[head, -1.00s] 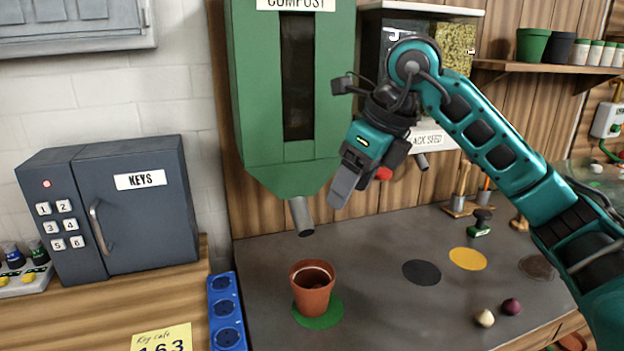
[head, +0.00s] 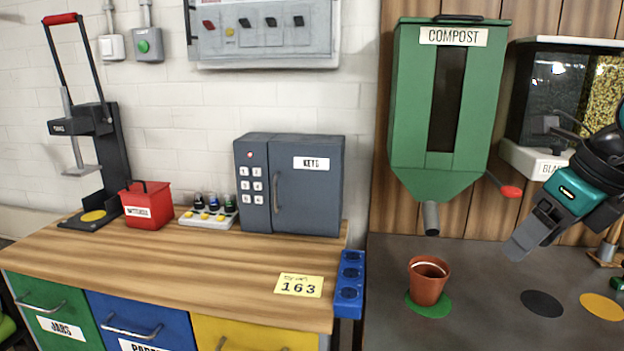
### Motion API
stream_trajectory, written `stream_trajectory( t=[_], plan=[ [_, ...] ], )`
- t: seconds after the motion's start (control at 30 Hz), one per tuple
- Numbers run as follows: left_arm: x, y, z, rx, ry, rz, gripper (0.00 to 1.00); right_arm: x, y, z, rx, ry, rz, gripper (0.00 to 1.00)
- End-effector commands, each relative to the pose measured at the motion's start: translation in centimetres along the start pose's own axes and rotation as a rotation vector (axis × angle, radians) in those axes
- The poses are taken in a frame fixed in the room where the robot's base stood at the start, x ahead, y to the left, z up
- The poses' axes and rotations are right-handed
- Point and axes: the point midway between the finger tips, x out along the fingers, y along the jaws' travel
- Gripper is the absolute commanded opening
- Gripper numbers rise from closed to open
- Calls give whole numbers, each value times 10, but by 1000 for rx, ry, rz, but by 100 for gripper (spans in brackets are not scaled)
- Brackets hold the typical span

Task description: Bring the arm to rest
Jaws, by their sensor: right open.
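My right gripper (head: 528,234) shows at the right edge of the head view. It is open and empty, pointing down and left above the grey bench top. It hangs to the right of the green compost dispenser (head: 409,131) and apart from it. Most of my right arm is cut off by the right edge. A terracotta pot (head: 429,281) stands upright on a green disc (head: 418,307) under the dispenser's spout. The inside of the pot is mostly dark. My left gripper is not in view.
A red lever (head: 510,191) sticks out of the dispenser close to my gripper. Black (head: 542,303) and yellow (head: 602,306) discs lie on the bench. A grey key safe (head: 312,215), red box (head: 147,208) and press (head: 118,150) stand on the wooden counter.

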Motion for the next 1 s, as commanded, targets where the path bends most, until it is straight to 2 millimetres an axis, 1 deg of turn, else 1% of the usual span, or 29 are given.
stream_trajectory(
  t=[0.03, 0.07, 0.1, 0.17, 0.2, 0.23, 0.3, 0.4, 0.5, 0.57, 0.63, 0.7, 0.77, 0.8, 0.87, 0.9, 0.97, 1.0],
  plan=[
    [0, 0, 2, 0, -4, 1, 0, 20, 30, 9, -43, -47, 116, 65],
    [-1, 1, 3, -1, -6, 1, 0, 26, 44, 14, -58, -79, 176, 65],
    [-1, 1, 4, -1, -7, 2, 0, 33, 63, 21, -72, -122, 257, 65],
    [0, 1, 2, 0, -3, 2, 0, 40, 93, 29, -85, -187, 384, 65],
    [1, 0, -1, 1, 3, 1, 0, 42, 113, 34, -85, -233, 473, 65],
    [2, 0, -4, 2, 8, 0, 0, 43, 128, 37, -80, -268, 543, 65],
    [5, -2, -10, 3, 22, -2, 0, 40, 161, 45, -50, -353, 710, 65],
    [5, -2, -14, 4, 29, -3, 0, 26, 199, 56, 42, -483, 951, 65],
    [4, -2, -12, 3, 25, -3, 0, 7, 219, 67, 194, -608, 1172, 65],
    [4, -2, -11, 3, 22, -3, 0, -4, 222, 74, 310, -680, 1290, 65],
    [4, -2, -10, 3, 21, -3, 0, -15, 218, 80, 472, -759, 1411, 65],
    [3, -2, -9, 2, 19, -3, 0, -20, 205, 86, 659, -833, 1509, 65],
    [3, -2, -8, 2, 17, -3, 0, -20, 190, 88, 836, -888, 1573, 65],
    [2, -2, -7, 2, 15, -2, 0, -16, 178, 88, 964, -920, 1603, 65],
    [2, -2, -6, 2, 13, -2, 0, -7, 158, 86, 1166, -962, 1630, 65],
    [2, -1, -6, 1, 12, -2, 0, 2, 145, 82, 1306, -985, 1633, 65],
    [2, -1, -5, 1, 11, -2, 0, 21, 125, 74, 1525, -1007, 1617, 65],
    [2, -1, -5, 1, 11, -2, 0, 36, 113, 65, 1674, -1016, 1592, 65]
  ],
)
